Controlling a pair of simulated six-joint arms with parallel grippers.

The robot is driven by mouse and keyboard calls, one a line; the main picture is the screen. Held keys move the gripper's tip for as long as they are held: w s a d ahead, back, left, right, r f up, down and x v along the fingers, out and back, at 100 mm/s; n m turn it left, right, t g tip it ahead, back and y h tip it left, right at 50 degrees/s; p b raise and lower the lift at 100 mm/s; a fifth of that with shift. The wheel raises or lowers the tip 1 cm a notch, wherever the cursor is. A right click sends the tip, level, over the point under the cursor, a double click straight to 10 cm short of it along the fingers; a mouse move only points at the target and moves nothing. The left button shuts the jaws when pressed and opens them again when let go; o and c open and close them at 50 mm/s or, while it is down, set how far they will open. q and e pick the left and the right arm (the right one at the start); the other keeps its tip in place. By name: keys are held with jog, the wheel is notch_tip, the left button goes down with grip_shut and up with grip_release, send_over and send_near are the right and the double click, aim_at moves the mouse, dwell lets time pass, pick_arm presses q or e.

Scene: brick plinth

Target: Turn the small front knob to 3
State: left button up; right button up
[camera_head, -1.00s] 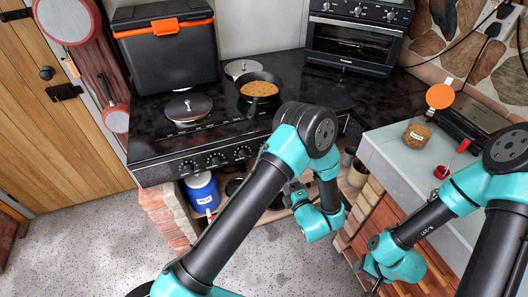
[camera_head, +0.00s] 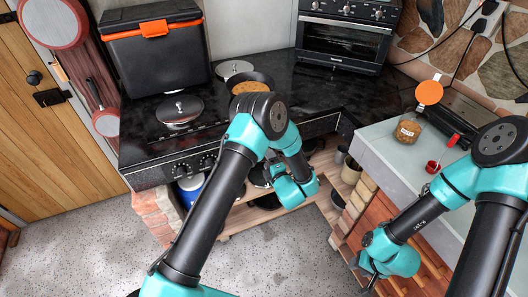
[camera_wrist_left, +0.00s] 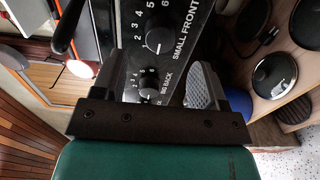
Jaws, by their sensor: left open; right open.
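The stove's front panel fills the top middle of the left wrist view. The small front knob (camera_wrist_left: 158,39) is black, in a dial of white numbers above the label SMALL FRONT. A second knob (camera_wrist_left: 148,95), whose label reads BACK, is closer to the gripper's body. My left gripper (camera_wrist_left: 152,70) is open and empty, its fingers on either side of this part of the panel; contact with a knob cannot be made out. In the head view my left arm hides part of the knob row. My right gripper (camera_head: 369,283) shows only in part, low beside the brick counter.
A pot lid (camera_head: 180,110) and a pan of food (camera_head: 250,84) are on the black stove top (camera_head: 140,140). Below are a blue container (camera_head: 191,188) and a wooden shelf (camera_head: 240,216). A jar (camera_head: 408,131) and red cup (camera_head: 432,167) stand on the right counter.

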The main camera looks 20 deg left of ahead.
pick_arm(q)
jog(key=shift+x, duration=2.7)
jog(key=shift+c, duration=0.3)
jog(key=c, duration=0.9)
jog(key=shift+m, duration=9)
